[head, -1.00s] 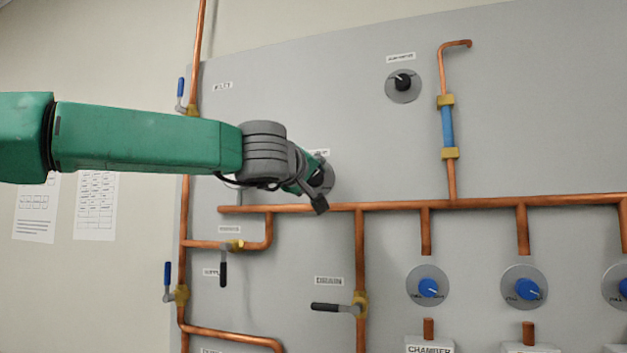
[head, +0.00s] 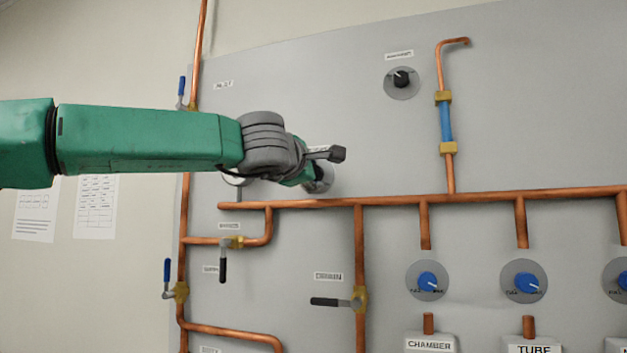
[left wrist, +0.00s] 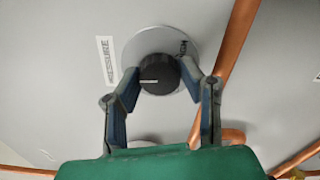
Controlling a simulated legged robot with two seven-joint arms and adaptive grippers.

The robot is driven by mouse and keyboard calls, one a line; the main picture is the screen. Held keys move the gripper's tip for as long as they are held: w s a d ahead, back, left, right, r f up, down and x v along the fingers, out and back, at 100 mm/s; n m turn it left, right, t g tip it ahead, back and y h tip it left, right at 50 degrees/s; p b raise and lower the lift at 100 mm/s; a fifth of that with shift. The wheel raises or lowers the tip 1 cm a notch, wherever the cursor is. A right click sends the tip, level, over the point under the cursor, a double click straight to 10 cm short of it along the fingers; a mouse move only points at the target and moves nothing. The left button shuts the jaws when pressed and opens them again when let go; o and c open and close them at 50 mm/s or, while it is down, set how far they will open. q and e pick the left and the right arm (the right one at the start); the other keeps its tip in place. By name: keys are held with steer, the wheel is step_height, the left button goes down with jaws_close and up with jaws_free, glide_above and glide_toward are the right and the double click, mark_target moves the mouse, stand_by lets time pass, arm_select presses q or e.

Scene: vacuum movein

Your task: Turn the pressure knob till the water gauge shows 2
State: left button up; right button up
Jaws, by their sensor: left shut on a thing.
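The pressure knob is a black knob (left wrist: 160,73) on a round grey plate (left wrist: 152,42), with a label reading PRESSURE (left wrist: 106,60) beside it in the left wrist view. My left gripper (left wrist: 160,78) is shut on the knob, one finger on each side. In the head view my left gripper (head: 318,178) is at the panel and mostly hides the knob and its plate (head: 327,180). A round dial, perhaps the water gauge (head: 236,180), shows only as a sliver behind my arm; its reading is hidden. My right gripper is not in view.
Copper pipes (head: 480,197) run across the grey panel (head: 330,90). A second black knob (head: 401,78) is at the upper right. A drain valve handle (head: 330,302) and blue knobs (head: 427,281) sit below. The upper middle of the panel is clear.

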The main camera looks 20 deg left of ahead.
arm_select(q)
steer(key=n+b, duration=0.1)
steer(key=n, duration=0.3)
steer(key=n+b, duration=0.2)
steer(key=n, duration=0.1)
steer(key=f+n+b, duration=0.1)
steer(key=n+b, duration=0.1)
steer(key=n, duration=0.2)
steer(key=shift+n, duration=0.3)
steer(key=shift+b, duration=0.3)
steer(key=o, duration=0.9)
steer(key=shift+o, duration=1.2)
steer(key=shift+r, duration=0.1)
steer(key=shift+w+r, duration=0.1)
steer(key=shift+r, duration=0.1)
